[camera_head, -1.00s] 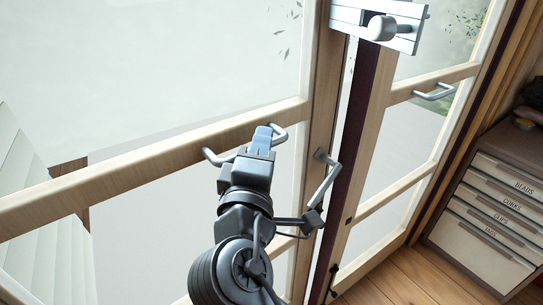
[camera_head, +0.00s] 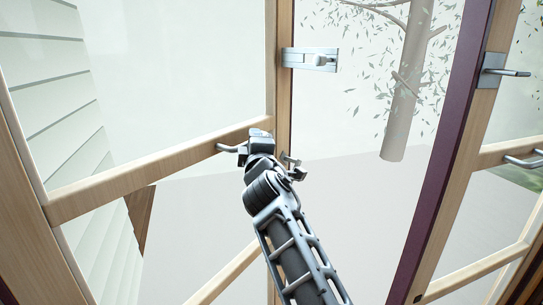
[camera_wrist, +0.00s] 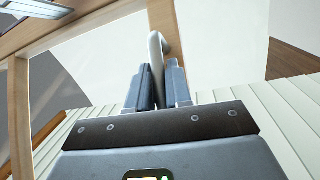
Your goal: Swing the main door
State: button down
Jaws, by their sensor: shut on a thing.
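The main door (camera_head: 150,175) is a glazed leaf with a pale wooden frame, on the left of the head view. It stands swung outward, with a wide gap between its free edge and the dark-edged other leaf. A grey bar handle (camera_head: 228,148) sits on its middle rail. My gripper (camera_head: 261,138) is at this handle, its fingers partly hidden by my wrist. In the wrist view the bar handle (camera_wrist: 156,48) passes between my gripper's two blue-grey fingers (camera_wrist: 158,85), which are shut on it. A metal latch (camera_head: 310,60) is fixed higher on the leaf's edge.
The other leaf's dark edge (camera_head: 443,150) bounds the opening on the right. It carries a lever (camera_head: 508,72) and a bar handle (camera_head: 522,160) that stick out. A tree (camera_head: 405,90) stands outside beyond the gap. White siding (camera_head: 50,80) shows through the glass at left.

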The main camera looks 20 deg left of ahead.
aim_at(244, 134)
jog(key=a, duration=0.1)
jog(key=w+a+y, duration=0.1)
jog(key=shift+w+a+r+n+g+b, duration=0.1)
jog(key=shift+a+n+g+b, duration=0.2)
jog(key=shift+a+n+b, duration=0.1)
jog(key=shift+a, duration=0.1)
jog(key=c, duration=1.2)
grip_release()
jog(key=shift+o, duration=0.2)
jog(key=shift+s+d, duration=0.25)
jog(key=shift+s, duration=0.1)
jog(key=p+v, duration=0.1)
jog(key=v, duration=0.6)
jog(key=shift+p, duration=0.3)
